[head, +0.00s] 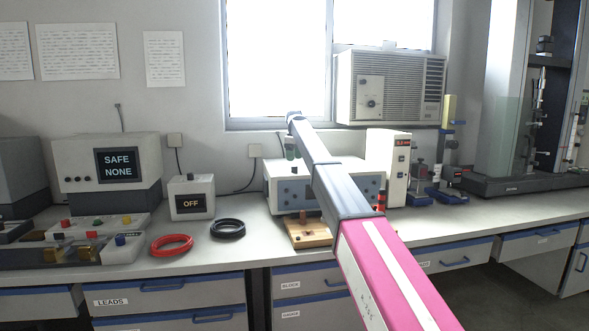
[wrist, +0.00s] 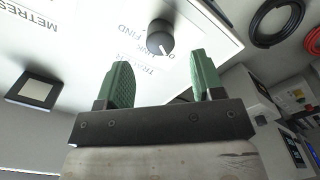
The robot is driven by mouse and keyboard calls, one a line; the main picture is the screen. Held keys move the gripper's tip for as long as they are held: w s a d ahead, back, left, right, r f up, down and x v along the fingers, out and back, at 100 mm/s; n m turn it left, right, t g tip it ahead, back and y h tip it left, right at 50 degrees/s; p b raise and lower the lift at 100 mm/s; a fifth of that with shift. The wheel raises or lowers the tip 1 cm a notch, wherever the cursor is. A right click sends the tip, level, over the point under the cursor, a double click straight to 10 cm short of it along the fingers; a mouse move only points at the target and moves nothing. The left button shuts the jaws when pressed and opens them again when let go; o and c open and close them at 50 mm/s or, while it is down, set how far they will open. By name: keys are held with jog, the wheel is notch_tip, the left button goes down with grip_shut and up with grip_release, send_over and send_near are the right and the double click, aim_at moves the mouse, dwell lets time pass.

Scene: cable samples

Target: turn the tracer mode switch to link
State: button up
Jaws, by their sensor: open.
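The tracer mode switch is a dark round knob (wrist: 160,36) on a white panel (wrist: 85,30) in the wrist view. Lettering around it reads FIND, LINK and OFF, upside down or tilted. A pale mark on the knob appears to point toward OFF. My gripper (wrist: 162,80) is open, its two green ribbed fingers apart and empty. The knob shows beyond the fingertips, between their lines, apparently untouched. In the head view my gripper (head: 290,150) hangs over the left end of a white instrument (head: 277,174) with a blue-grey front; the knob cannot be made out there.
A small box with an OFF display (head: 191,198) stands left of the instrument. A black cable coil (head: 228,228) and a red coil (head: 172,245) lie on the bench in front. A wooden block (head: 307,233) sits before the instrument, and a tall white unit (head: 397,165) to the right.

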aim_at(294, 167)
notch_tip(294, 167, down, 6)
jog(key=shift+r, duration=0.15)
jog(key=shift+c, duration=0.2)
jog(key=c, duration=0.9)
jog(key=shift+m, duration=0.4)
jog(key=m, duration=0.5)
jog(key=shift+m, duration=0.3)
jog(key=m, duration=0.5)
jog(key=shift+m, duration=0.3)
